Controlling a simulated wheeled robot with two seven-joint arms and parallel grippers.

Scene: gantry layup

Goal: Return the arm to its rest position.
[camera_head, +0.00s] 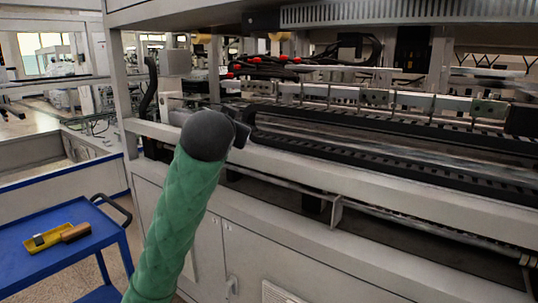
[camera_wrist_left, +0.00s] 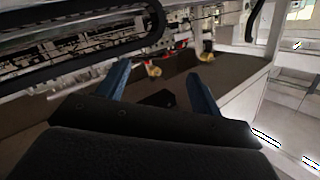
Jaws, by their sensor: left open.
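My left arm (camera_head: 178,215), in a green quilted sleeve with a dark grey end, reaches up from the bottom of the head view toward the gantry machine. My left gripper (camera_head: 240,130) is a small dark shape beyond the arm's end, in front of the machine's front beam, and is mostly hidden there. In the left wrist view the two blue fingers of the gripper (camera_wrist_left: 158,82) stand wide apart with nothing between them. A dark surface of the machine lies beyond the fingers. My right gripper is in neither view.
The gantry machine (camera_head: 400,190) with its long rails fills the right side. A blue cart (camera_head: 40,262) at lower left carries a yellow tray (camera_head: 36,246) with a brown-handled tool (camera_head: 76,232). Two small brass-coloured parts (camera_wrist_left: 154,71) show beyond the fingers. Floor between cart and machine is narrow.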

